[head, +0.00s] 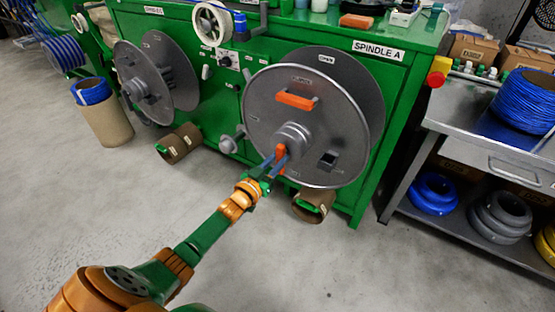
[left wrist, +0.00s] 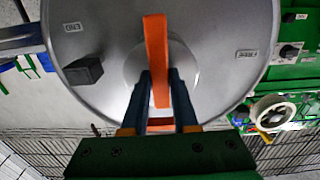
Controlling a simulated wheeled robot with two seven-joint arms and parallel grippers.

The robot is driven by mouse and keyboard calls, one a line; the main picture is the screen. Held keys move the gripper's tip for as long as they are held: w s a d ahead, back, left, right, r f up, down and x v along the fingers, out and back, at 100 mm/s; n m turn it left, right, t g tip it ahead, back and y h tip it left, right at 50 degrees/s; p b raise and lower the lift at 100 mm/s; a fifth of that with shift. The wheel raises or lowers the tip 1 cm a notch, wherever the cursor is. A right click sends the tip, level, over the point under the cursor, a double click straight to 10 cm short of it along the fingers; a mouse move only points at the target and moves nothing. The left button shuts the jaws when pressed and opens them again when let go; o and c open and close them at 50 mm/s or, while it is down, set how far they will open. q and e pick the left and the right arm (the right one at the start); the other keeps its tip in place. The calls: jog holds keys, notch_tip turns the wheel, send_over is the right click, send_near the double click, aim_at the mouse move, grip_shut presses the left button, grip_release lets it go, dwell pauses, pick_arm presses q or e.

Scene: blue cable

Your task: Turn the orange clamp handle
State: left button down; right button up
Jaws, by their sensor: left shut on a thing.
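The large grey spindle disc (head: 262,110) stands upright on the front of the green machine, under the label SPINDLE A. An orange handle (head: 280,152) stands out at its hub. My left gripper (head: 275,164) reaches it from below, with dark blue fingers on either side. In the left wrist view the orange handle (left wrist: 156,45) is a long upright bar before the hub, and its lower end is between the fingers of my left gripper (left wrist: 160,95). The gripper is shut on it. The contact is partly hidden. My right gripper is not in view.
A second orange bar (head: 295,100) sits higher on the disc. A black block (left wrist: 83,71) stands out from the disc. Another grey reel (head: 165,80) is at the left. Cardboard tubes (head: 313,205) lie below. A metal cart (head: 470,140) stands right. The foreground floor is clear.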

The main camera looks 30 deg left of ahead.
pick_arm(q)
jog(key=c, duration=0.7)
grip_release()
jog(key=shift+s, duration=0.1)
jog(key=s+p, duration=0.2)
jog(key=s, duration=0.5)
jog(key=shift+a, duration=0.1)
